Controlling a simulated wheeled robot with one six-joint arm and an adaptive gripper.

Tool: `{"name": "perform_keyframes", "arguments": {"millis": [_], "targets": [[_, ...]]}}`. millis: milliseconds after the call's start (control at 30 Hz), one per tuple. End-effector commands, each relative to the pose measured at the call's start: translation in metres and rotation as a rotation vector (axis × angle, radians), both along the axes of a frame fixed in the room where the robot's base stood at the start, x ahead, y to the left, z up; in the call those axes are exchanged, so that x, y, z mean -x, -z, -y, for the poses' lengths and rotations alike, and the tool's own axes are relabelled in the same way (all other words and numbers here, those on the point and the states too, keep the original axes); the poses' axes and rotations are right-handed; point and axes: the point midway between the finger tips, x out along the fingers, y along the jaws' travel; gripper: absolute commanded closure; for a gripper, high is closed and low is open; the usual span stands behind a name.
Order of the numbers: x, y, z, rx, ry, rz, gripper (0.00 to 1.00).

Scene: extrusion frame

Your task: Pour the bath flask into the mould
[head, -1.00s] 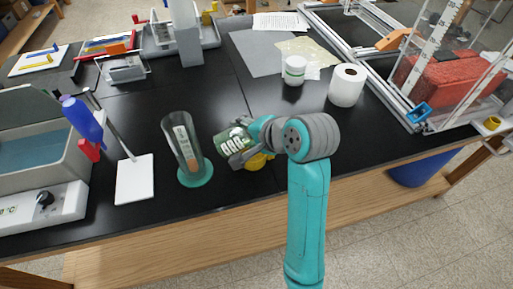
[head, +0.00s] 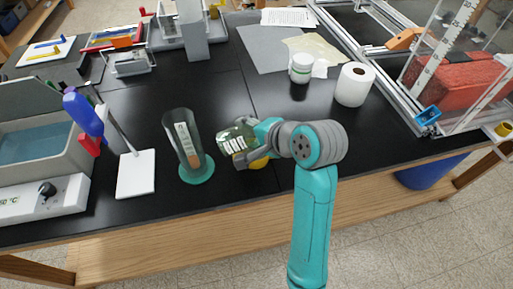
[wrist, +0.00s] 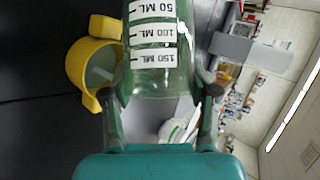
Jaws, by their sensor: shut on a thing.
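The flask (head: 234,132) is greenish, see-through glass with white volume labels. It also shows in the wrist view (wrist: 160,80), labelled 50 to 150 ML. My gripper (head: 247,152) is shut on it above the bench and holds it tilted. Its fingers show either side of the flask in the wrist view (wrist: 160,122). A clear tapered vessel (head: 184,137) on a teal base stands left of the flask. I cannot tell which is the mould.
A water bath (head: 35,145) and a white plate (head: 136,175) stand at the left. A white jar (head: 301,68) and a paper roll (head: 354,84) stand behind my arm. A metal extrusion frame (head: 405,105) is at the right. Black bench top is clear behind the vessel.

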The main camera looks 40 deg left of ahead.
Motion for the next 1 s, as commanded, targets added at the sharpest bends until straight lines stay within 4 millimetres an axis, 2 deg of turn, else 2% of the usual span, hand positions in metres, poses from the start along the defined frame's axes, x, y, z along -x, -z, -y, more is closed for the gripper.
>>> {"name": "perform_keyframes", "arguments": {"millis": [667,1000], "targets": [[0.012,0.004,-0.001,-0.038,-0.003,-0.041,0.78],[0.009,0.003,-0.005,-0.059,-0.002,-0.061,0.78]]}}
